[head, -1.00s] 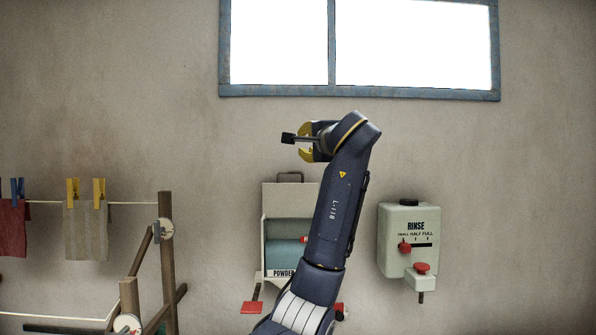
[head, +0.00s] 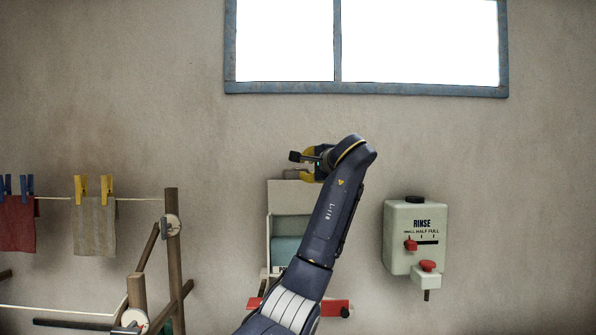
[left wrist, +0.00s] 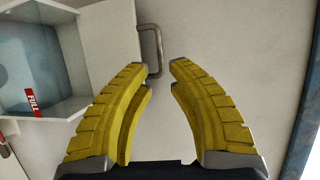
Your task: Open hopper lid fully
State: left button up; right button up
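The powder hopper is a white box on the wall, partly behind my left arm in the head view. Its pale lid panel (head: 287,199) stands above a blue-green front opening or window (head: 284,250). A metal handle (head: 291,174) sits at the lid's top edge, and the handle also shows in the left wrist view (left wrist: 157,45). My left gripper (head: 296,157) is just above the handle. In the left wrist view its yellow fingers (left wrist: 160,72) are open, with the handle near their tips. I cannot tell whether they touch it, or the lid's exact angle. My right gripper is out of view.
A rinse dispenser (head: 415,236) with red knobs hangs to the right. A wooden drying frame (head: 172,250) with pegged cloths (head: 95,226) stands to the left. A red bar (head: 333,307) shows below the hopper. The wall above is clear up to the window (head: 368,89).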

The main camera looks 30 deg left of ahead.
aim_at(297, 169)
pick_arm(q)
jog(key=shift+x, duration=3.75)
jog(key=shift+o, duration=0.4)
grip_shut()
